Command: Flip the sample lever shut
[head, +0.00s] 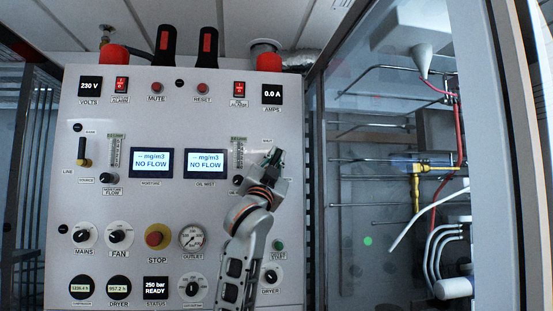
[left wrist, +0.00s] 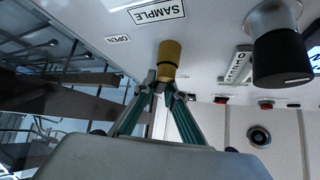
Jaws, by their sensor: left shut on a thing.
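The sample lever shows in the left wrist view as a yellow cylindrical handle (left wrist: 169,52) with a dark band, standing out from the pale panel beside the SAMPLE and OPEN labels. My left gripper (left wrist: 163,90) has its two fingertips closed on the handle's outer end. In the head view, my left gripper (head: 274,157) is at the right side of the panel, and the arm below it covers part of the panel. The gripper hides the lever there. My right gripper is not in view.
A black knob (left wrist: 283,58) sticks out of the panel close to the lever. The control panel (head: 130,208) also carries another lever (head: 83,151), two NO FLOW displays, a red STOP button (head: 155,238) and several dials. A glass-fronted cabinet with hoses stands to the right.

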